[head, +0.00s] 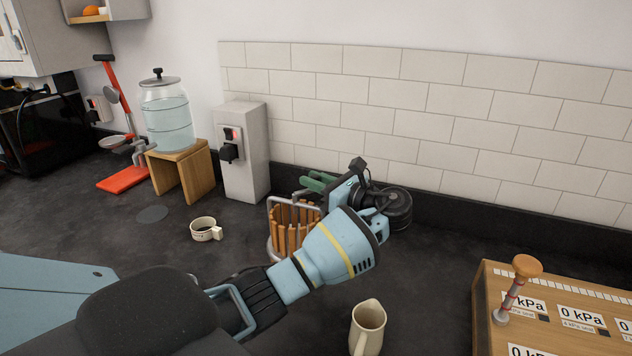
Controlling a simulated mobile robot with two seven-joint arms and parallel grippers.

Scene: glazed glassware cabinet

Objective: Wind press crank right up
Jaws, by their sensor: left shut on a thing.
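The press (290,226) stands on the dark worktop in the middle of the head view. It has a wooden slatted basket and a grey metal frame. Green bars that look like its crank (317,183) show above and behind the basket. My left gripper (343,188) reaches over from the front and is shut at the right end of the green bars. Its own wrist hides the grip and the right side of the press. My right gripper is not in view.
A cream jug (367,328) stands in front, below my wrist. A mug (206,229) is left of the press. A grey socket pillar (243,155) and a water dispenser (167,112) stand behind left. A wooden kPa gauge box (485,300) is at the right.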

